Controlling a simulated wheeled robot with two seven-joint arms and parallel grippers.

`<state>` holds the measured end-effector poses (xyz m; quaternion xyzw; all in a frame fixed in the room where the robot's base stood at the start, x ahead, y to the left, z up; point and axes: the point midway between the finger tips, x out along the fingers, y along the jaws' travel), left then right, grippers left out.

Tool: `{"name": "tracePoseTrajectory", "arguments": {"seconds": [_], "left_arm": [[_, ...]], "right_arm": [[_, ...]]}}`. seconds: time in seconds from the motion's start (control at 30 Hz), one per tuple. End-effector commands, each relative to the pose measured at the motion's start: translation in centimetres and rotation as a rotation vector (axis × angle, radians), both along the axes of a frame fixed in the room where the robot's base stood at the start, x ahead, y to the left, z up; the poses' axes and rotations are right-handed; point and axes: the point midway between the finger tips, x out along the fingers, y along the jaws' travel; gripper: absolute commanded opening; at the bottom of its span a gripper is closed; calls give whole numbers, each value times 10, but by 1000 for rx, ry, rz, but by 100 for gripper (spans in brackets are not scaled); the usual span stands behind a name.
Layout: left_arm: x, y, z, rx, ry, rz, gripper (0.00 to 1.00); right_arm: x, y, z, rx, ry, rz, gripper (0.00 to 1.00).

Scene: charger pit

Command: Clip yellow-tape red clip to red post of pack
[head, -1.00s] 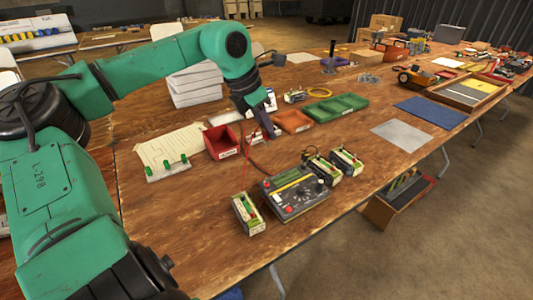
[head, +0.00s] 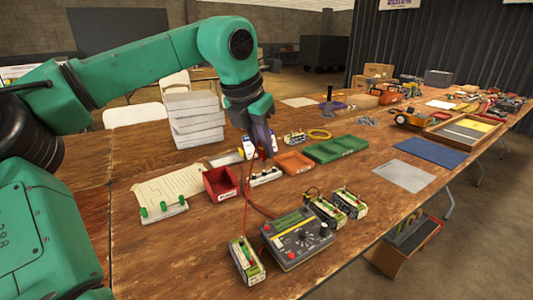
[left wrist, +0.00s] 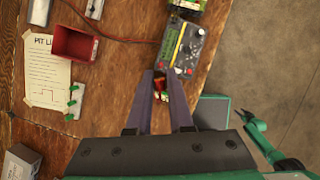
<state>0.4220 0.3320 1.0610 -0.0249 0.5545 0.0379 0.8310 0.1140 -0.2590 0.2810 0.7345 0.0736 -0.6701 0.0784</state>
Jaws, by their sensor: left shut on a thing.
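My left gripper (head: 262,150) is shut on a red clip, above the table behind the charger. The clip (left wrist: 158,82) shows between the fingertips in the left wrist view; its tape is too small to make out. A red cable (head: 246,195) hangs from it toward the grey charger (head: 297,238). One pack (head: 246,262) stands at the charger's left, with a red post and a green post on top. Two more packs (head: 325,212) (head: 349,203) stand at its right with leads near them.
A red bin (head: 221,183), an orange tray (head: 294,162) and a green tray (head: 336,149) lie behind the charger. A white rail with green clips (head: 163,210) sits on the left by a paper. The table in front of the red bin is clear.

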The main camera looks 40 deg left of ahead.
Motion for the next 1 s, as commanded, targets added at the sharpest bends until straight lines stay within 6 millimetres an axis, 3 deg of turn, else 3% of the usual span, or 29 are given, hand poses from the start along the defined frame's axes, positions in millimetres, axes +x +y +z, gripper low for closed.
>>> {"name": "tracePoseTrajectory", "arguments": {"seconds": [0.03,0.33,0.63,0.7,1.0], "left_arm": [[-6,-2,-7,9,-2,85,0],[-46,-16,-3,11,-1,731,0],[-75,-26,3,3,4,1195,0],[-74,-26,-31,1,2,1188,0],[-74,-26,-113,-1,1,1184,0]], "right_arm": [[0,0,-15,0,0,0,50],[0,0,-38,0,0,0,50],[0,0,-21,0,0,0,50],[0,0,-53,0,0,0,50],[0,0,-123,0,0,0,50]]}}
